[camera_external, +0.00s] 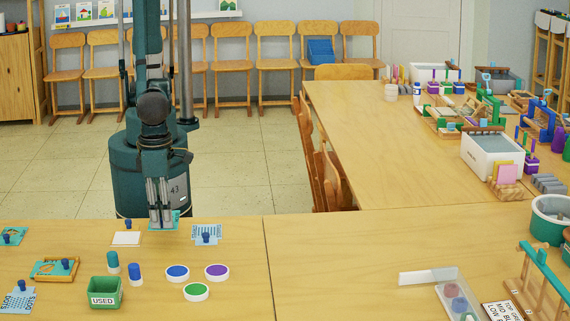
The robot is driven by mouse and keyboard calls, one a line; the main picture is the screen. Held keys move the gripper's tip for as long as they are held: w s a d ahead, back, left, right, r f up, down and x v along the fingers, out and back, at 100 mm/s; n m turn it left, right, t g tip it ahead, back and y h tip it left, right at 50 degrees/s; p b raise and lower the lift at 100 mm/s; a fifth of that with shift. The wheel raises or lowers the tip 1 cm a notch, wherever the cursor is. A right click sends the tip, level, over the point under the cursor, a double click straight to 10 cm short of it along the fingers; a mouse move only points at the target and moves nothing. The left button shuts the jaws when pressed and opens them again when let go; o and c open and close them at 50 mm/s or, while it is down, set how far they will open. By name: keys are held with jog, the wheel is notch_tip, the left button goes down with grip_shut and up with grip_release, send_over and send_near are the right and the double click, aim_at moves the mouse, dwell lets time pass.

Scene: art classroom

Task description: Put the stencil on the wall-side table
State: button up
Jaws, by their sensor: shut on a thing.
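My gripper (163,212) points down just above the far edge of the front table's left half. It is shut on a small teal thing, probably a stencil (174,216), mostly hidden by the fingers. I cannot tell whether it touches the table. A light blue sheet with a dark blue knob (206,236) lies just right of the gripper, and a white card with a blue knob (127,239) lies to its left. A long table (400,150) runs back on the right; I cannot tell for certain which table is the wall-side one.
A green bin marked USED (106,293), blue (178,273), purple (216,271) and green (196,292) round pads lie in front. White bins (491,157) and wooden racks crowd the long table's right side; its left side is clear. Chairs (331,175) stand along its left edge.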

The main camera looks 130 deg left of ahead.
aim_at(165, 245)
jog(key=shift+f, duration=0.45)
jog(key=shift+f+b, duration=0.6)
jog(key=shift+f, duration=1.5)
jog(key=shift+f, duration=0.15)
jog(key=o, duration=0.8)
jog(key=shift+r, duration=0.25)
jog(key=shift+r+p, duration=1.45)
jog(key=shift+r, duration=4.5)
